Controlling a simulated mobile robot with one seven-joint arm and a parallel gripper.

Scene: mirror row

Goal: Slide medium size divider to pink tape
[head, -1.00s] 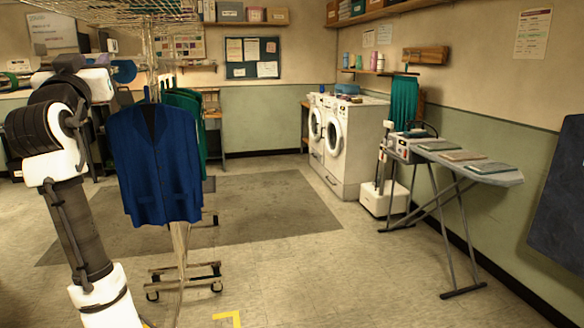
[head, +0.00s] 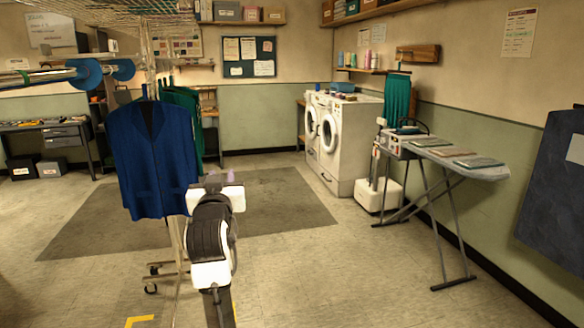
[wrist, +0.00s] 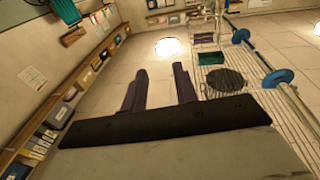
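Two blue disc dividers sit on a pale horizontal rail (head: 40,76) at the upper left of the head view: a nearer disc (head: 87,73) and a farther disc (head: 123,69). The wrist view shows two blue discs (wrist: 241,36) (wrist: 279,78) on a rail at the right. I cannot tell which is medium size. A small green band (head: 71,73) is on the rail beside the nearer disc. I cannot make out pink tape. My gripper (head: 222,178) is beside the blue cardigan, away from the discs. Its fingers (wrist: 160,76) are apart and empty.
A blue cardigan (head: 152,160) hangs on a rack close to my arm, with green garments (head: 183,110) behind. Washing machines (head: 338,140) stand at the back right, an ironing board (head: 460,160) nearer. A wire shelf (head: 105,15) is overhead.

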